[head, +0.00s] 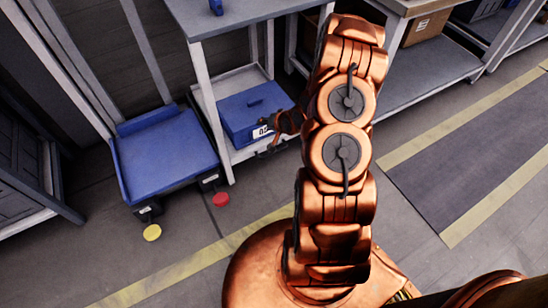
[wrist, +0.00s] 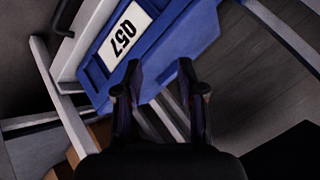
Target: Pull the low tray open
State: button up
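The low tray (head: 223,88) is a pale grey shelf under the workbench. A blue box (head: 250,107) with a white number label stands on it. In the wrist view, the box (wrist: 165,50) with label 057 and a pale tray edge (wrist: 67,72) show tilted. A dark, curved, handle-like part (wrist: 62,18) is at the upper left there. My gripper (head: 268,133) is at the box's front right corner in the head view. In the wrist view, my gripper (wrist: 157,92) has its two fingers apart with nothing clearly between them. Contact with the tray cannot be told.
A low blue platform (head: 165,155) stands left of the bench, with a yellow disc (head: 152,232) and a red disc (head: 221,199) by its front. Bench legs (head: 212,120) frame the tray. A cardboard box (head: 425,27) is on the right shelf.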

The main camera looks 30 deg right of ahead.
jog(key=s+d+f+m+t+h+b, duration=0.1)
jog(key=s+f+m+t+b, duration=0.2)
jog(key=f, duration=0.4)
jog(key=s+d+f+m+t+h+b, duration=0.1)
jog(key=f+m+b, duration=0.2)
jog(key=f+b, duration=0.3)
jog(key=s+d+f+m+t+b, duration=0.1)
jog(key=s+f+m+t+b, duration=0.25)
jog(key=f, duration=0.45)
jog(key=shift+g, duration=0.45)
jog(key=shift+b+x, duration=1.25)
jog(key=shift+x, duration=3.05)
jog(key=shift+d+r, duration=0.15)
jog(key=shift+d, duration=0.05)
grip_shut()
